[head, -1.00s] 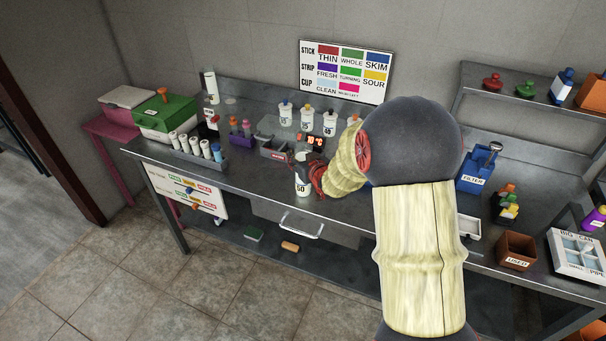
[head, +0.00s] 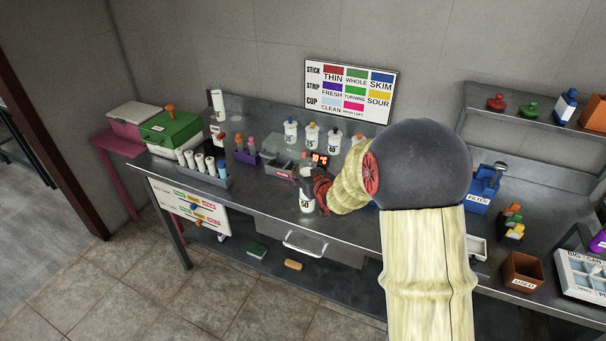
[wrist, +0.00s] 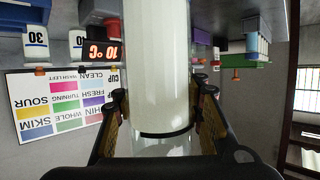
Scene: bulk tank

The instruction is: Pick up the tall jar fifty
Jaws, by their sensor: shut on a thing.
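The tall jar fifty (head: 306,203) is a white, upright cylinder with a "50" label, near the front edge of the steel bench in the head view. My gripper (head: 316,186) comes at it from the right and is shut on it. In the wrist view the pale jar (wrist: 160,70) fills the middle, with the two fingers (wrist: 160,118) pressed on either side of it. A dark line runs around the jar between the fingers. I cannot tell whether its base touches the bench.
Behind stand several smaller labelled bottles (head: 312,135) and a red digital display (head: 320,159). A rack of white tubes (head: 203,168) and a purple holder (head: 246,154) are to the left. A blue filter bin (head: 481,195) and brown used box (head: 522,271) are to the right.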

